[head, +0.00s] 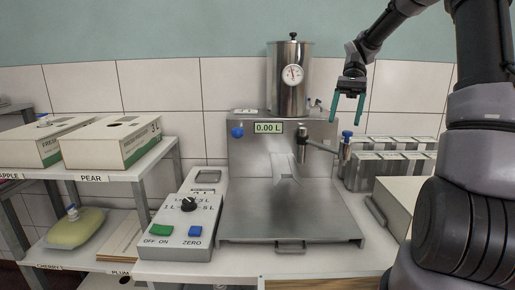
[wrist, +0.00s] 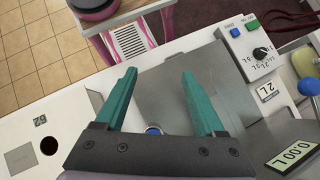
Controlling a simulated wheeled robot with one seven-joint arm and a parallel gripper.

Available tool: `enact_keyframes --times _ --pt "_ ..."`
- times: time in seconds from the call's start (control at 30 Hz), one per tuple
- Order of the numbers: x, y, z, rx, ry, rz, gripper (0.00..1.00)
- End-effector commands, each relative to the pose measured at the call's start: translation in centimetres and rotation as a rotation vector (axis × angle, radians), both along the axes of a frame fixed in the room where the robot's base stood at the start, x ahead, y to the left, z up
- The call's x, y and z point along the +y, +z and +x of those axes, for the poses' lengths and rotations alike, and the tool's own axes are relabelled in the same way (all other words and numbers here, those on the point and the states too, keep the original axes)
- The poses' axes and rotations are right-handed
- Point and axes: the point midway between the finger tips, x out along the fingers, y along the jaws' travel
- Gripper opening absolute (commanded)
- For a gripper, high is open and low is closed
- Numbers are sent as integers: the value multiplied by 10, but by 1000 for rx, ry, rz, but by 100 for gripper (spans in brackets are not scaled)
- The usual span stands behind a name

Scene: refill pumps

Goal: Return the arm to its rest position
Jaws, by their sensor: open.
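My gripper (head: 348,106) has teal fingers, spread apart with nothing between them. In the head view it hangs in the air at the upper right, above and behind the blue-capped tap. My dark arm comes in from the right side and reaches over to it. In the wrist view the gripper (wrist: 158,92) shows its two open fingers from above, over the counter and the steel platform.
A steel pump station (head: 290,205) with a dial tank (head: 290,85) stands mid-counter, its display reading 0.00 L. A control box (head: 180,228) sits left. A blue-capped tap (head: 346,140) is near my gripper. Cartons (head: 112,138) stand on the left shelf. Metal bins (head: 385,165) stand right.

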Motion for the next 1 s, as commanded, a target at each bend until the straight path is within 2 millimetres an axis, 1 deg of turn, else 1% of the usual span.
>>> enact_keyframes --times 0.03,0.3,0.5,0.7,0.83,1.0 --pt "4 8 -12 -62 18 -35 71" --pt "13 35 -64 -408 74 -156 71" --pt "12 53 -101 -688 81 -203 71" --pt "7 67 -135 -975 62 -210 71" --pt "3 73 -152 -1131 38 -196 71" --pt "0 76 -163 -1246 10 -179 71"
